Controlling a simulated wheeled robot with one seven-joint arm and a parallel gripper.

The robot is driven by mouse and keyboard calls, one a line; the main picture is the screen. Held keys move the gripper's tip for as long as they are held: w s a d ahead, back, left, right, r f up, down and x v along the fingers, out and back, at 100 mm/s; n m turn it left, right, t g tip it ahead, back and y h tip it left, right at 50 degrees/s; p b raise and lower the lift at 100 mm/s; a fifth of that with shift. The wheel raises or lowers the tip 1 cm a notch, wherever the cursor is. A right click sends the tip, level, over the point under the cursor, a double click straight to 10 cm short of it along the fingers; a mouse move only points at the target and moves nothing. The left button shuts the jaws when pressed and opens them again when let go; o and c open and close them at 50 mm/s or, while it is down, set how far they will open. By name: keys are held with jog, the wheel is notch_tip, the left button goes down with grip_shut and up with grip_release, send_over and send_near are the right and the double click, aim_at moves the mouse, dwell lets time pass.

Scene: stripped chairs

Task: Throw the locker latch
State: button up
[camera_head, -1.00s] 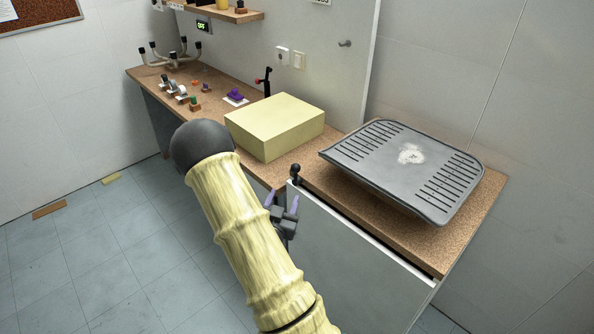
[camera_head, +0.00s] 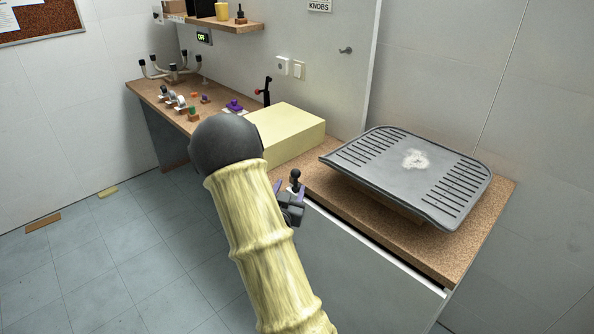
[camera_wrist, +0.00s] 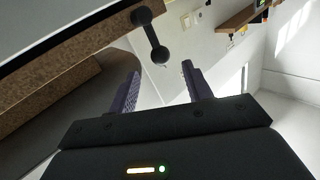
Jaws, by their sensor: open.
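A black ball-ended latch lever (camera_head: 295,177) stands at the left corner of the grey locker front (camera_head: 360,265), by the counter edge. In the wrist view the lever (camera_wrist: 152,37) shows as a short dark bar with a ball at each end, beyond the fingertips and near the middle. My gripper (camera_head: 289,191) is close to the lever at the counter edge, partly behind my own arm. In the wrist view my gripper (camera_wrist: 161,70) has its two purple fingers apart with nothing held between them. The fingers look apart from the lever.
A grey slotted chair panel (camera_head: 400,170) lies on the brown counter (camera_head: 480,225) at right. A pale yellow block (camera_head: 290,135) sits behind my arm. The floor at left is mostly clear.

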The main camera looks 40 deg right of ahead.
aim_at(296, 170)
jog(key=p+x, duration=0.1)
jog(key=x, duration=0.8)
jog(key=shift+w+d, duration=0.25)
grip_shut()
jog(key=shift+a, duration=0.1)
